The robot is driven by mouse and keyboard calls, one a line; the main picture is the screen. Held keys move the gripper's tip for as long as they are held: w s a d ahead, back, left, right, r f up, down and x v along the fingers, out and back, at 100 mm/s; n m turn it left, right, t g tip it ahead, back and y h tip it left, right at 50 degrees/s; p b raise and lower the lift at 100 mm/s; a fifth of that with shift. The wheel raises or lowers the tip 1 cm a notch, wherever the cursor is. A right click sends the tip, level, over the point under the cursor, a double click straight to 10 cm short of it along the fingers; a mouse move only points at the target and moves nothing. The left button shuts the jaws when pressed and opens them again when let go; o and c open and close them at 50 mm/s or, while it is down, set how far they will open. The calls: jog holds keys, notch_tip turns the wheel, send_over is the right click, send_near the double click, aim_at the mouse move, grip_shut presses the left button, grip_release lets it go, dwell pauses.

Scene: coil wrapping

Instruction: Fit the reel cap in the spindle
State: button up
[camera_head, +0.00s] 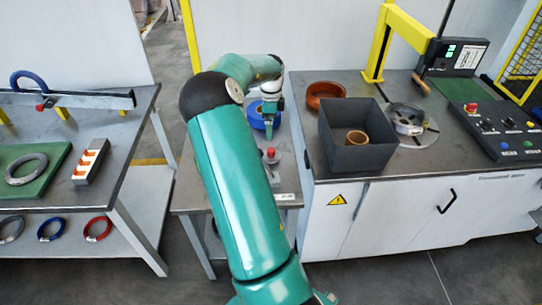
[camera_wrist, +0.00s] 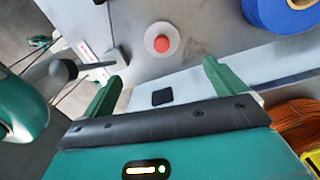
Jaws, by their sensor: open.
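My gripper (camera_wrist: 160,82) is open, with its two green fingers wide apart and nothing between them. In the head view my gripper (camera_head: 266,115) hangs over the narrow middle table, in front of a blue reel. A small pale round part with a red knob (camera_wrist: 163,43), possibly the reel cap, lies beyond the fingertips in the wrist view. It stands on the middle table in the head view (camera_head: 271,155), apart from my gripper. The turntable (camera_head: 408,120) on the right bench carries a metal ring and may hold the spindle; I cannot tell for certain.
The blue reel (camera_wrist: 284,14) is close to the upper right. A dark-handled tool (camera_wrist: 62,71) lies left. The right bench holds an orange ring (camera_head: 326,92), a dark grey box (camera_head: 342,155), a yellow frame (camera_head: 385,35) and a control panel (camera_head: 500,125).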

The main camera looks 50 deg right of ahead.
aim_at(271, 149)
notch_tip(271, 149, down, 8)
jog(key=shift+f, duration=0.1)
notch_tip(271, 149, down, 6)
jog(key=shift+s+d+r, duration=0.1)
jog(key=shift+r, duration=0.05)
jog(key=c, duration=1.1)
